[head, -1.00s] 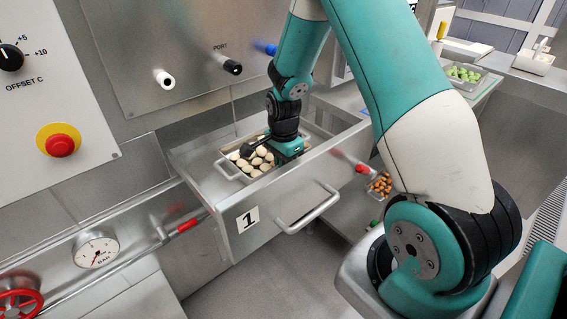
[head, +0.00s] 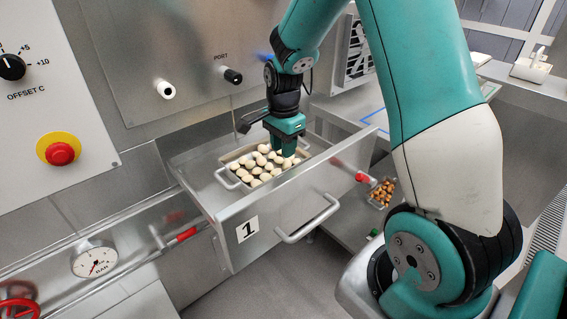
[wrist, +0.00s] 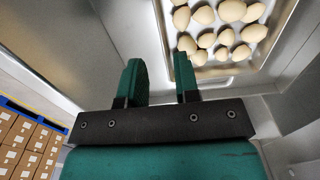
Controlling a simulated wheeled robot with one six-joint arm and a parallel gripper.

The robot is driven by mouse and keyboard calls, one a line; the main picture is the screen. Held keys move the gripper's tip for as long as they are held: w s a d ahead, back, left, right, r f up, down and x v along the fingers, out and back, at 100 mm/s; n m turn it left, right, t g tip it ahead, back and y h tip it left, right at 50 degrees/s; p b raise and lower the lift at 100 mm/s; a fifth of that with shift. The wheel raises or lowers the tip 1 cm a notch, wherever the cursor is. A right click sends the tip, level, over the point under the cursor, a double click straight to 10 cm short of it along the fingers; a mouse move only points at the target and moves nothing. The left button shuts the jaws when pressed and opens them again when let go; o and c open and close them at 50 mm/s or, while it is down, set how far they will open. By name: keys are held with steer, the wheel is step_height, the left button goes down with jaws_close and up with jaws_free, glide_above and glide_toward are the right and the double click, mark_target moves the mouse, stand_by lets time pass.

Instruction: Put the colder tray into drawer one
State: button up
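A metal tray (head: 227,180) of pale, rounded pasta sits inside the pulled-out drawer marked 1 (head: 225,222). Its far corner is partly hidden by my gripper. In the wrist view the tray's rim (wrist: 222,73) and several pale pieces show at the top right. My gripper (head: 289,152) is over the tray's right end, pointing down. In the wrist view my gripper (wrist: 160,72) has its two fingers apart with nothing between them, beside the tray's edge. No temperature reading is visible on the tray.
A small tray of orange-brown pieces (head: 383,193) stands on a lower shelf right of the drawer, near a red-tipped rod (head: 358,176). A counter with a blue outline (head: 372,115) lies behind. A pressure gauge (head: 95,260) is at the left.

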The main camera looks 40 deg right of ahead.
steer(key=s+a+r+n+y, duration=0.2)
steer(key=s+a+r+n, duration=0.4)
steer(key=a+r+n, duration=0.5)
steer(key=s+a+r+n+y, duration=0.1)
steer(key=s+a+n, duration=0.5)
steer(key=s+n, duration=0.1)
steer(key=s+a+r+n+y, duration=0.1)
steer(key=s+a+r+n, duration=0.1)
steer(key=s+a+n, duration=0.4)
steer(key=s, duration=0.3)
steer(key=shift+s+a+r+n, duration=0.15)
steer(key=shift+s+r+n, duration=0.15)
steer(key=shift+n, duration=0.1)
